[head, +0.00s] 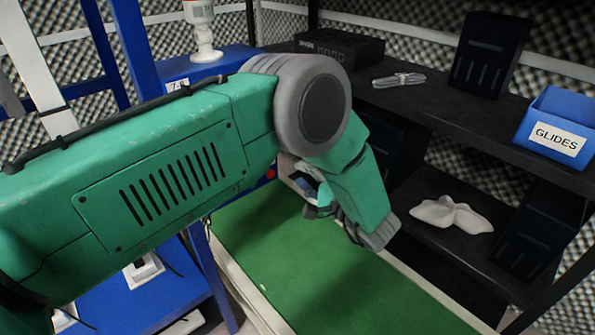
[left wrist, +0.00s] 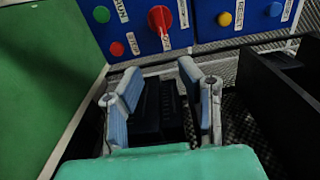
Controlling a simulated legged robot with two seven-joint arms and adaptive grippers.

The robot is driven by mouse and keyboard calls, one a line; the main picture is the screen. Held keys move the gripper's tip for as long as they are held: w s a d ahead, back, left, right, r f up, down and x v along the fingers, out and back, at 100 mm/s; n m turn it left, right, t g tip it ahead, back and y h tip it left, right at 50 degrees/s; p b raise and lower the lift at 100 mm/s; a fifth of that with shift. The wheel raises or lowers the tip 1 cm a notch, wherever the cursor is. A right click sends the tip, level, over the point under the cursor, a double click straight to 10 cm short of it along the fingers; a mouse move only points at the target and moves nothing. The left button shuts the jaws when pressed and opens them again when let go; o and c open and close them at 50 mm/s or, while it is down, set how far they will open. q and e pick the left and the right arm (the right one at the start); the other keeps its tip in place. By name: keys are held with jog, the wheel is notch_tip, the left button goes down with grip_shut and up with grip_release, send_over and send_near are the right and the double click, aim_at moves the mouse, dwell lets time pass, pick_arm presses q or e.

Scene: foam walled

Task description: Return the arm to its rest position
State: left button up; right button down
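My left arm, green with a grey joint, crosses the head view from the left. Its gripper (head: 322,200) shows only partly, behind the forearm, above the green surface. In the left wrist view the left gripper (left wrist: 160,95) has its two blue-padded fingers spread apart, with nothing between them. A dark boxy thing shows beyond the gap. My right gripper is in neither view.
A black shelf unit (head: 450,105) stands at the right, holding a blue GLIDES bin (head: 559,122), a dark case (head: 487,55) and a white cloth (head: 450,214). A green-topped surface (head: 300,265) lies below. A blue panel (left wrist: 150,30) carries buttons and a red knob.

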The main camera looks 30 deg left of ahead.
pick_arm(q)
jog(key=shift+a, duration=0.1)
dwell(0.3)
jog(key=s+a+f+t+h, duration=0.2)
jog(key=s+f+h, duration=0.2)
jog(key=f+h, duration=0.3)
jog(key=s+a+f+t+h, duration=0.1)
jog(key=s+f+h, duration=0.3)
jog(key=f, duration=0.4)
jog(key=s+f+n+g+h, duration=0.2)
jog(key=s+g, duration=0.2)
jog(key=s, duration=1)
jog(key=s+f+n+g+h, duration=0.2)
jog(key=s+g, duration=0.3)
jog(key=s, duration=1)
jog(key=shift+d+h, duration=0.15)
jog(key=shift+h, duration=0.65)
